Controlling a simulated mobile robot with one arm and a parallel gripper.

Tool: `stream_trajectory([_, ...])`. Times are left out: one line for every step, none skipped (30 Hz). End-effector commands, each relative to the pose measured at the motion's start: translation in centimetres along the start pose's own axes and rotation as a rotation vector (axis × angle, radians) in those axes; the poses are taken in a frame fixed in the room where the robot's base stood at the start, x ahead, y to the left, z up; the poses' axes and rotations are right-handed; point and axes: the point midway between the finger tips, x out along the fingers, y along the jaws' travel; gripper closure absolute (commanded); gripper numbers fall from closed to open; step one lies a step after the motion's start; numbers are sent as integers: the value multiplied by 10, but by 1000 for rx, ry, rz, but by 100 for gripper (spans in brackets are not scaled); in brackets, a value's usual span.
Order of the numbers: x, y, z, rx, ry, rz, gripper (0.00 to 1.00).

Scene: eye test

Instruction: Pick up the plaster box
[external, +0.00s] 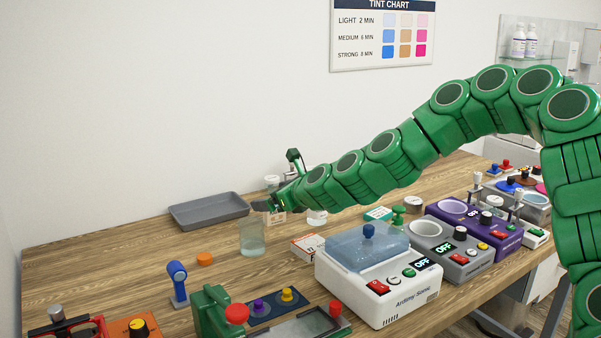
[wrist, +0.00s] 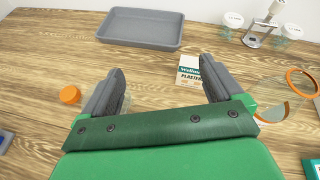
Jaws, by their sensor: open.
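The plaster box (wrist: 190,71) is a small cream box with a green band and the word PLASTER. It stands on the wooden table just ahead of my gripper (wrist: 160,66), close to the right finger, which hides part of its right side. My gripper is open, its fingers wide apart, with nothing held between them. In the external view my gripper (external: 270,202) is low over the back of the table, and a small pale box (external: 279,218), apparently the plaster box, shows partly hidden beside it.
A grey tray (wrist: 140,42) lies behind. An orange cap (wrist: 69,95) is at left; an orange-rimmed glass (wrist: 286,102) and a stand (wrist: 262,27) with jars are at right. A clear beaker (external: 252,241) is near my gripper. Devices (external: 372,292) crowd the front right.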

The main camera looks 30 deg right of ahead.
Motion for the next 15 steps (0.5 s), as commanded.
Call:
stream_trajectory([9, -6, -12, 55, 8, -36, 6])
stream_trajectory([13, -12, -17, 86, 7, -61, 6])
stream_trajectory([17, -18, -23, 125, 7, -89, 6])
stream_trajectory([20, -21, -27, 150, 7, -106, 6])
stream_trajectory([22, -25, -31, 172, 7, -124, 6])
stream_trajectory([25, -30, -36, 196, 6, -145, 6])
stream_trajectory([27, -32, -40, 213, 6, -158, 6])
stream_trajectory([28, -34, -43, 227, 6, -169, 6])
stream_trajectory([30, -36, -46, 242, 7, -180, 6])
stream_trajectory([31, -38, -48, 252, 7, -187, 6])
stream_trajectory([31, -39, -49, 258, 6, -192, 6])
stream_trajectory([32, -40, -51, 264, 6, -197, 6])
stream_trajectory([33, -41, -51, 267, 5, -200, 6])
stream_trajectory([34, -41, -52, 269, 5, -202, 6])
stream_trajectory([35, -42, -52, 270, 5, -203, 6])
